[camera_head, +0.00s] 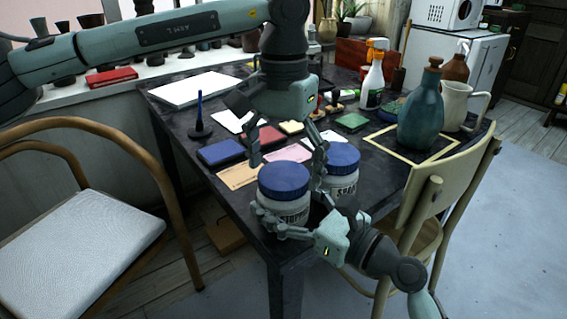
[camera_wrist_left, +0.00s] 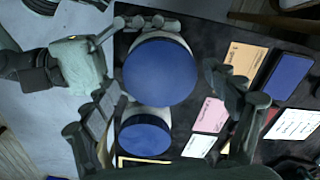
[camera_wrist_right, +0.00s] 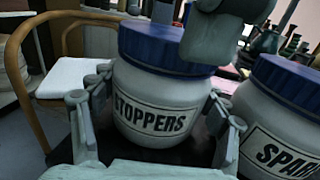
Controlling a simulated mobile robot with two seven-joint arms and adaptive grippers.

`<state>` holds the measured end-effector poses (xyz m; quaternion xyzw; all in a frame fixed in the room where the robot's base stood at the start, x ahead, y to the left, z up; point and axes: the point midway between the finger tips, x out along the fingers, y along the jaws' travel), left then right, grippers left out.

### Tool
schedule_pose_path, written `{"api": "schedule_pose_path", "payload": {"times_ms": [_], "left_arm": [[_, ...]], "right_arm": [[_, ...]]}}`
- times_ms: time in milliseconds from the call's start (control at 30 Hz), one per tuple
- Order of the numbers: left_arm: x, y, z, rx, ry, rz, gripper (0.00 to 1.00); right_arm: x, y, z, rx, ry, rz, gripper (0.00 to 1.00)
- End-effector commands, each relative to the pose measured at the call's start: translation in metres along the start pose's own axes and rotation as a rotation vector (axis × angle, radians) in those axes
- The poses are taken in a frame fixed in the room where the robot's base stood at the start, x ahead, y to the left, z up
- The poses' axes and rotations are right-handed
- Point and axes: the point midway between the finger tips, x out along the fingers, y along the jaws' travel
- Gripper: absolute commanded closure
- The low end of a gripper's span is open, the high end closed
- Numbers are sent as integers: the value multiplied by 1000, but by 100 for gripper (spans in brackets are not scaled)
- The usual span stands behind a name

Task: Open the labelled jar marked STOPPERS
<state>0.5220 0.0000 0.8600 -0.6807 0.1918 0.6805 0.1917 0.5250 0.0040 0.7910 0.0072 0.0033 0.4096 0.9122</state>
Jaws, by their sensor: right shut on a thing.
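The STOPPERS jar (camera_wrist_right: 152,118) is a white jar with a blue lid (camera_head: 284,180), upright at the table's near corner. Its lid is on and also shows in the left wrist view (camera_wrist_left: 160,72). My right gripper (camera_head: 290,228) is shut around the jar's body, with a finger on each side of the label in the right wrist view. My left gripper (camera_head: 286,166) points down above the lid with fingers spread, holding nothing. In the right wrist view, a left gripper part hides some of the lid's right edge.
A second blue-lidded jar (camera_head: 343,160), its label partly hidden and starting "SPAR", stands close beside the STOPPERS jar. Pads and cards (camera_head: 240,176) lie behind. A blue-green bottle (camera_head: 420,112) and a pale pitcher (camera_head: 458,106) stand right. A wooden chair (camera_head: 432,200) is near the right edge.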

Motion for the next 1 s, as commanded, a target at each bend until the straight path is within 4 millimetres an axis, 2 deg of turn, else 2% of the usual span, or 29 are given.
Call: {"api": "schedule_pose_path", "payload": {"times_ms": [67, 333, 433, 533, 667, 1000], "left_arm": [[0, 0, 0, 0, 0, 0, 28], [0, 0, 0, -1, 0, -1, 61], [0, 0, 0, -11, 0, -1, 63], [0, 0, 0, -103, -1, -1, 63], [0, 0, 0, -381, -1, -1, 63], [-1, 0, 0, -1272, 0, -3, 63]], "right_arm": [[0, 0, 0, 1, 1, 1, 100], [0, 0, 0, 1, 1, 1, 100], [0, 0, 0, 2, 1, 1, 100], [0, 0, 0, 2, 1, 1, 100], [0, 0, 0, 2, 1, 1, 100], [0, 0, 0, 2, 1, 1, 100]]}}
